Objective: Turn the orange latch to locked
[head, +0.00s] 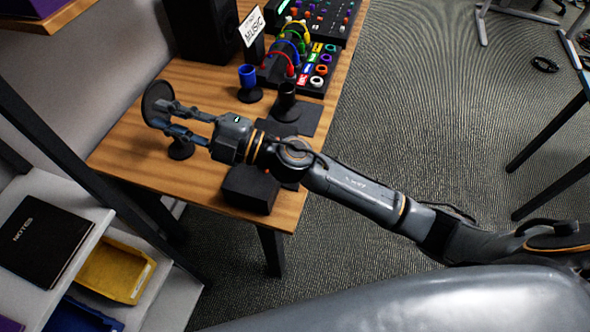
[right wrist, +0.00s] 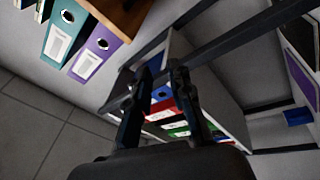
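I cannot make out an orange latch in either view. My right gripper (head: 168,116) is over the left part of the wooden table in the head view, its two fingers apart. The fingers overlap a black round disc (head: 154,98) in the picture; I cannot tell whether they touch it. In the right wrist view the fingers (right wrist: 160,76) stand apart with nothing visible gripped between them. My left gripper is not in view.
A shelf with a black notebook (head: 42,240) and a yellow tray (head: 115,268) stands lower left.

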